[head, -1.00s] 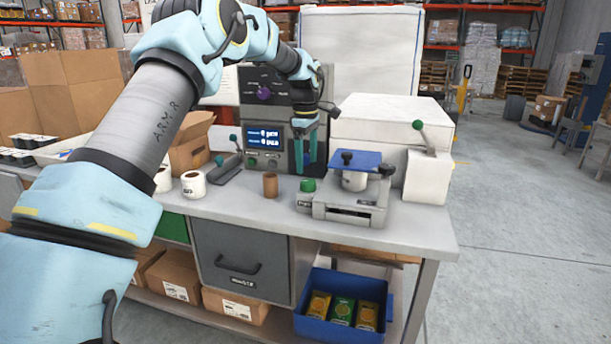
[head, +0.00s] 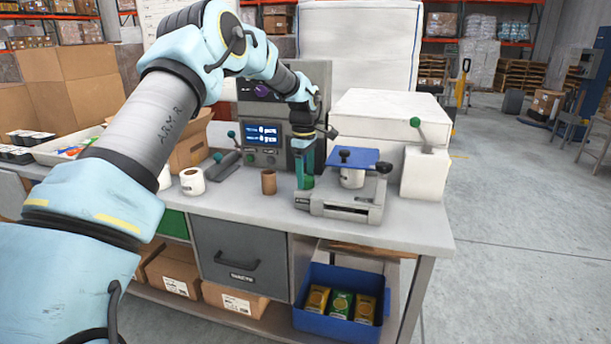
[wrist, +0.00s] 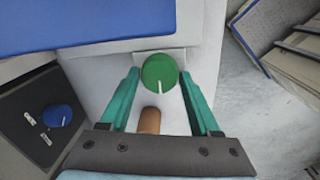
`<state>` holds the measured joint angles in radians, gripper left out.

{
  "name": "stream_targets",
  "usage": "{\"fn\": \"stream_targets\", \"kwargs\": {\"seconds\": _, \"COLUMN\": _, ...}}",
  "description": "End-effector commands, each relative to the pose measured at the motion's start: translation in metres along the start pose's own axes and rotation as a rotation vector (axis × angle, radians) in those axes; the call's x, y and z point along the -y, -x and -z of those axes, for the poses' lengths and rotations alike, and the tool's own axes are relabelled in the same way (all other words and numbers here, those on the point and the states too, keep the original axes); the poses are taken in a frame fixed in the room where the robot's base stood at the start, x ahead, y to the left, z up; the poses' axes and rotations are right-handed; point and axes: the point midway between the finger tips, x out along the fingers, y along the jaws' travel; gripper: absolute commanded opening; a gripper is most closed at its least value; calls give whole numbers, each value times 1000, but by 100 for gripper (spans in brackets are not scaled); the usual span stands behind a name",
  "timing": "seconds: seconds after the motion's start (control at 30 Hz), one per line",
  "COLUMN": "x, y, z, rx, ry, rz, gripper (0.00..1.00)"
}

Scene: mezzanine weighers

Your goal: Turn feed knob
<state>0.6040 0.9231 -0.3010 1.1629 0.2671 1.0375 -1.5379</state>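A round green knob (wrist: 158,68) with a white pointer line sits on a pale grey housing in the wrist view. The line points toward the bottom of that picture. My gripper (wrist: 159,77) is open, with a teal finger on each side of the knob and narrow gaps visible. In the head view my gripper (head: 305,181) is low over the left end of the grey machine (head: 347,207), and its fingers largely hide the knob. A blue knob (wrist: 57,116) on a dark panel shows left in the wrist view. A purple knob (head: 262,90) is high on the grey control cabinet.
A brown cup (head: 268,181) stands left of the machine and close to my fingers. A blue plate (head: 354,158) on a white cylinder tops the machine. A white box with a green-tipped lever (head: 416,123) is on the right. White rolls (head: 192,181) stand left.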

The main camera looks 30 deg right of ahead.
Motion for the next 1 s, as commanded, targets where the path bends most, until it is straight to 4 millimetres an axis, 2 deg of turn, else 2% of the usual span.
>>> {"fn": "stream_targets", "kwargs": {"seconds": 0.07, "x": 0, "y": 0, "z": 0, "rx": 0, "ry": 0, "rz": 0, "gripper": 53}}
{"fn": "stream_targets", "kwargs": {"seconds": 0.5, "x": 0, "y": 0, "z": 0, "rx": 0, "ry": 0, "rz": 1, "gripper": 3}}
{"fn": "stream_targets", "kwargs": {"seconds": 0.77, "x": 0, "y": 0, "z": 0, "rx": 1, "ry": -20, "rz": 1, "gripper": 2}}
{"fn": "stream_targets", "kwargs": {"seconds": 1.0, "x": 0, "y": 1, "z": 1, "rx": 7, "ry": -130, "rz": 1, "gripper": 2}}
